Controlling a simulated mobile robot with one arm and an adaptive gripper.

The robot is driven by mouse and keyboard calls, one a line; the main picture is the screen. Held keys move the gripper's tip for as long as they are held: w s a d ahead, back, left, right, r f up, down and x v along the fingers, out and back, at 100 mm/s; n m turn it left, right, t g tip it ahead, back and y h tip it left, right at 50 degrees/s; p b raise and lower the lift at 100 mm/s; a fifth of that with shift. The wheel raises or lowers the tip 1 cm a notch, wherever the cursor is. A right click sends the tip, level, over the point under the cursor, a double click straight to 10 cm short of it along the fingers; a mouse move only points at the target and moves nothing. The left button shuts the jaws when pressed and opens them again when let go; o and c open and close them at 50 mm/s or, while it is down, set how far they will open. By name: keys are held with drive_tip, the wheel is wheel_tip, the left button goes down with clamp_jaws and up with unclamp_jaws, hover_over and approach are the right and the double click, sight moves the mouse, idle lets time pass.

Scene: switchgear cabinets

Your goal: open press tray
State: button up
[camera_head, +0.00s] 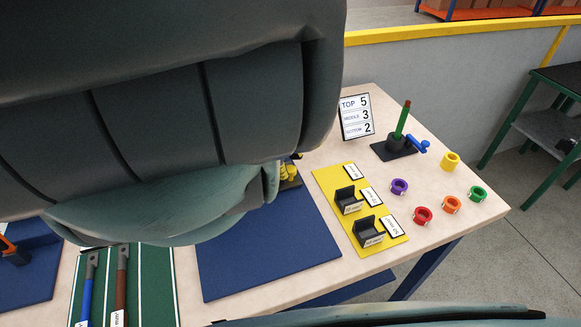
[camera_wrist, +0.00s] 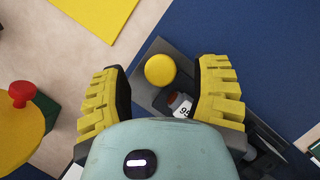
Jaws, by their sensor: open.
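In the wrist view a dark grey device (camera_wrist: 180,57), which looks like the press, lies on the blue mat (camera_wrist: 262,45). It carries a round yellow knob (camera_wrist: 160,70) and a small red-grey piece with a number label (camera_wrist: 181,104). My gripper (camera_wrist: 160,85) is open, with its yellow ribbed fingers on either side of the knob. I cannot tell whether they touch it. The tray cannot be made out clearly; the gripper body hides the lower part of the device. In the head view my arm hides most of the device, and only a bit of yellow finger (camera_head: 290,173) shows.
A yellow board (camera_head: 333,178) with black cradles and labels lies right of the blue mat. Beyond it stand a number sign (camera_head: 356,116), a post stand (camera_head: 395,147) and several coloured rings. In the wrist view a red knob (camera_wrist: 21,93) on a yellow disc is at left.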

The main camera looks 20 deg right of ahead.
drive_tip(key=shift+x, duration=0.85)
clamp_jaws()
idle(0.3)
